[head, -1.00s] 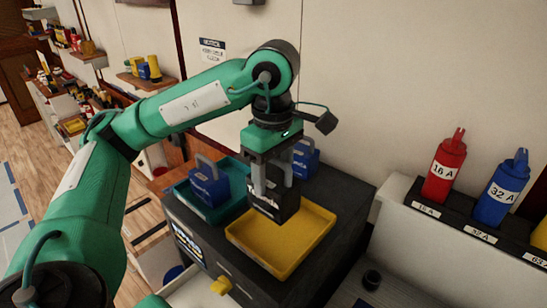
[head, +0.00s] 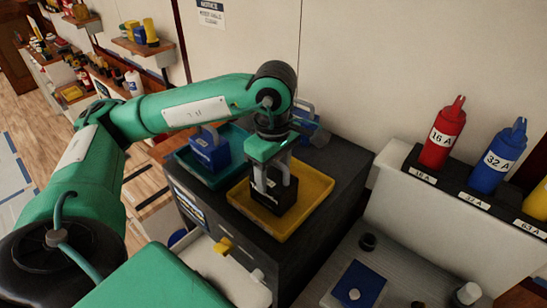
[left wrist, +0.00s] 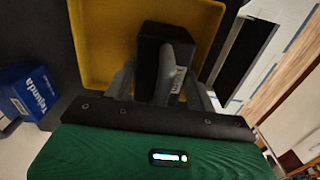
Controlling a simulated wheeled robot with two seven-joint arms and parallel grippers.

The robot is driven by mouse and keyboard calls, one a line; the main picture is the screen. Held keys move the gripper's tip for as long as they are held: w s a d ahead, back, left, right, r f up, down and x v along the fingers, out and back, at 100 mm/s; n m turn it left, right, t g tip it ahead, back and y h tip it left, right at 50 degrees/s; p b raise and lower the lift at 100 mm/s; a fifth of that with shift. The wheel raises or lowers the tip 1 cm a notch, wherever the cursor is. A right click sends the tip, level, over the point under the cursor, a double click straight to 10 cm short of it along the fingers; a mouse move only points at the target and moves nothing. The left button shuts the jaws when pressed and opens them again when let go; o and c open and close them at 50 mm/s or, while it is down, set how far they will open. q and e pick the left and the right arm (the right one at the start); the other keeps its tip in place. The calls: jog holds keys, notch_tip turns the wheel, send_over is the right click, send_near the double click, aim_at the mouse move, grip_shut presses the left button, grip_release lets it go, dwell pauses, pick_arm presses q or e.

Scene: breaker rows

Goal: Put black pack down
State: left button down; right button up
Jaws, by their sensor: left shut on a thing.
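The black pack (head: 266,198) is upright with a grey handle and sits low inside the yellow tray (head: 311,207) in the head view. Whether its base touches the tray floor is hard to tell. My left gripper (head: 271,184) is above it, shut on its handle. In the left wrist view the black pack (left wrist: 154,60) is between my left gripper's fingers (left wrist: 162,88), with the yellow tray (left wrist: 95,45) around its far side. My right gripper is not in view.
A teal tray (head: 233,176) holding a blue pack (head: 209,152) is left of the yellow tray on the dark cabinet (head: 347,160). Another blue pack (head: 306,113) stands behind my wrist. Red (head: 440,139) and blue (head: 497,160) bottle-shaped units stand in a labelled rack at right.

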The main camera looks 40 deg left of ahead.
pick_arm(q)
jog(key=shift+f, duration=0.1)
jog(key=shift+f, duration=0.15)
jog(key=shift+c, duration=2.4)
grip_release()
jog(key=shift+s, duration=0.1)
